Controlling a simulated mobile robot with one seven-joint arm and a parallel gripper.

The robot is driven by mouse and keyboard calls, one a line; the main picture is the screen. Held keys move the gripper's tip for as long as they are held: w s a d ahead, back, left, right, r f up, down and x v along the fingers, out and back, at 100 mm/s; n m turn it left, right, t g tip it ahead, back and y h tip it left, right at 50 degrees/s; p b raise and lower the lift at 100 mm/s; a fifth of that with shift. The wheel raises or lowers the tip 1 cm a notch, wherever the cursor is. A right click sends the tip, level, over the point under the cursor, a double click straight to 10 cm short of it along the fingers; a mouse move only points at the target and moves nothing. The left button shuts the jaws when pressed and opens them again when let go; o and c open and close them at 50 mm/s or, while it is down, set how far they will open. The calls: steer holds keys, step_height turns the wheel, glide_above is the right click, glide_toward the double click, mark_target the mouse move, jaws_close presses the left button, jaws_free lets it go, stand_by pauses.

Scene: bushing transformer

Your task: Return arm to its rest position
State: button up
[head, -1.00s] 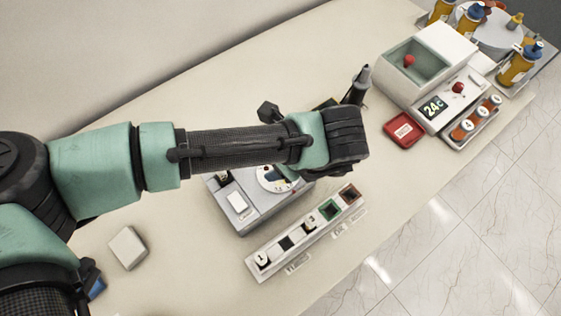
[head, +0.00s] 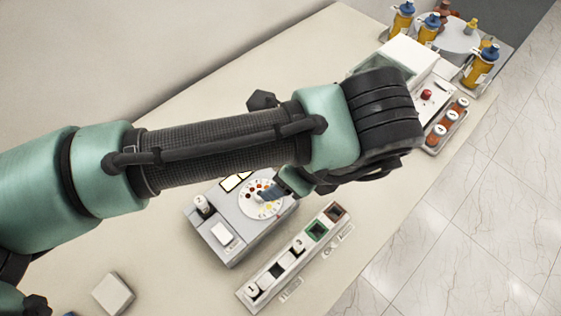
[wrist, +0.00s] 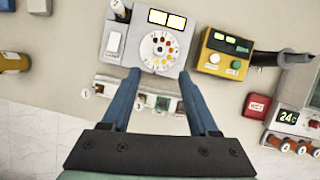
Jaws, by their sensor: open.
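My gripper (wrist: 158,77) shows in the wrist view with two blue fingers spread apart and nothing between them. It hangs above the table, with a grey device with a round coloured dial (wrist: 160,50) below and beyond the fingertips. In the head view my teal and black arm reaches from the left across the table. A blue finger shows below the wrist, in front of the dial device (head: 222,235); the rest of the gripper is hidden by the arm.
A strip of small sockets (head: 297,258) lies beside the dial device. A yellow device (wrist: 223,52), a black nozzle (wrist: 288,58) and a red box (wrist: 257,106) stand to its right. A white machine (head: 415,58) and yellow bottles (head: 480,68) are farther off. A white block (head: 113,293) lies at lower left.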

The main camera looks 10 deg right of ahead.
steer(key=w+d+r+n+t+h, duration=0.1)
steer(key=w+d+r+t+h, duration=0.1)
steer(key=d+r+h, duration=0.55)
steer(key=w+d+r+n+t+h, duration=0.1)
steer(key=d+r+t+h, duration=0.2)
steer(key=d+r, duration=0.85)
steer(key=d+r+n+t+h, duration=0.2)
steer(key=d+r+h, duration=0.35)
steer(key=r, duration=0.45)
steer(key=a+r+n+t+h, duration=0.2)
steer(key=a+r+n+t, duration=0.55)
steer(key=r, duration=0.65)
steer(key=a+r+n+t+y, duration=0.2)
steer(key=a+n+t+y, duration=0.7)
steer(key=a+n+y, duration=0.5)
steer(key=a+n, duration=0.1)
steer(key=a, duration=0.5)
steer(key=shift+s+a+r+t+y, duration=0.25)
steer(key=shift+s+a+t+y, duration=0.1)
steer(key=shift+s+a+y, duration=0.05)
steer(key=shift+n, duration=0.25)
